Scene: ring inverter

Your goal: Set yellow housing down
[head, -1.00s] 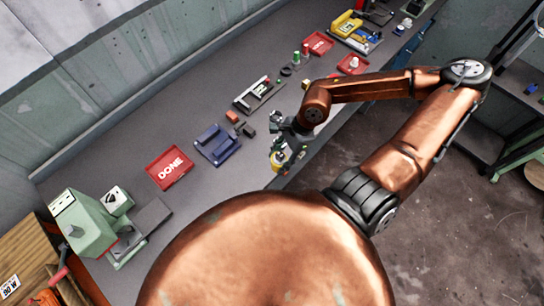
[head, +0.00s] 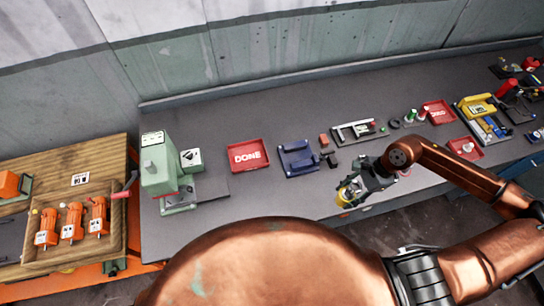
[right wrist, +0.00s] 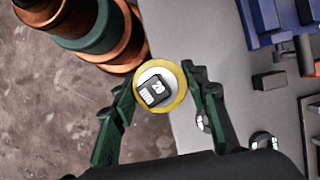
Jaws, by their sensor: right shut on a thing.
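My right gripper (head: 356,187) is at the front edge of the grey bench in the head view. It is shut on the yellow housing (head: 344,196), whose lower part shows below the fingers. In the right wrist view the housing is a round yellow ring (right wrist: 180,97) with a pale inside and a black block with white marks in it. The green fingers of the gripper (right wrist: 160,84) stand on either side of it. The housing appears over the bench edge, with floor to its left; its height is unclear. My left gripper is not in view.
A blue fixture (head: 298,158) and a red DONE tray (head: 248,155) lie on the bench, left of the gripper. A green press (head: 165,175) stands further left. A small orange-brown block (head: 323,140) is nearby. The bench front between press and gripper is clear.

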